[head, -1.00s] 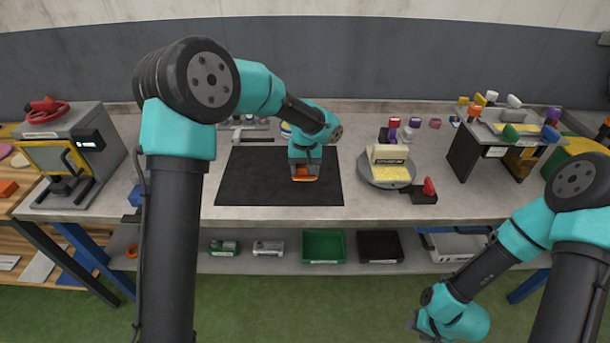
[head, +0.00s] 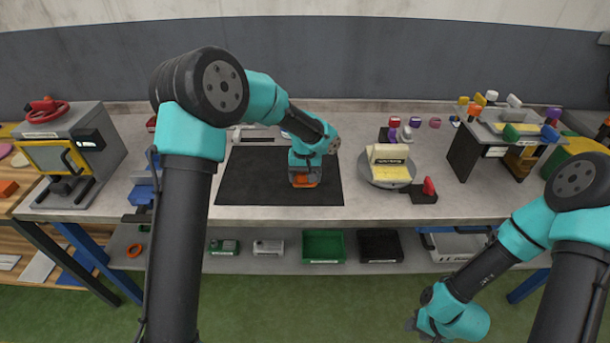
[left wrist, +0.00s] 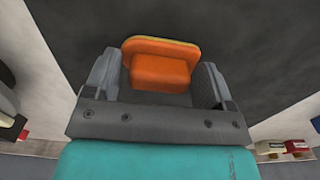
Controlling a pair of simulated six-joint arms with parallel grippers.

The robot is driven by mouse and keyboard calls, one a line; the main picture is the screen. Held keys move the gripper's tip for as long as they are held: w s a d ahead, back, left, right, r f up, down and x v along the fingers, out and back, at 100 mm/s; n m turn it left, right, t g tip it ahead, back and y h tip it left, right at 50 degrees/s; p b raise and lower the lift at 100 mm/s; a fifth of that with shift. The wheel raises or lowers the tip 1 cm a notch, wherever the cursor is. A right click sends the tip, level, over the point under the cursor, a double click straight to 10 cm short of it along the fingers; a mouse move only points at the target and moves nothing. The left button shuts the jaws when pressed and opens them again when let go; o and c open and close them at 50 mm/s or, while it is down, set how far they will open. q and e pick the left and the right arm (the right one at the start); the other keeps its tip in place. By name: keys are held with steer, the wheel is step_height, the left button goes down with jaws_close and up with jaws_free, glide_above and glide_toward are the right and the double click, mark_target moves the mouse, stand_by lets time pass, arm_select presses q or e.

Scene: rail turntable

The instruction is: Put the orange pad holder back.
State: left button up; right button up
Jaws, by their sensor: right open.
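The orange pad holder (head: 306,181) is between the fingers of my left gripper (head: 305,177), over the black mat (head: 245,180). The mat (left wrist: 225,25) lies beneath. I cannot tell whether the holder touches the mat. My right gripper (head: 414,323) is open, low at the front right, away from the bench; its fingers barely show.
A grey turntable (head: 366,177) bears a cream holder with a yellow pad (head: 390,172). A small black block with a red knob (head: 428,187) is beside it. A rack (head: 462,150) with several coloured handles stands right. A press (head: 75,145) stands left. Bins (head: 323,243) sit on the lower shelf.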

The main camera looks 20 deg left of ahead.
mark_target(305, 174)
arm_select(q)
steer(key=shift+o, duration=0.6)
step_height(305, 174, up, 12)
steer(key=shift+r, duration=0.2)
stand_by(1.5)
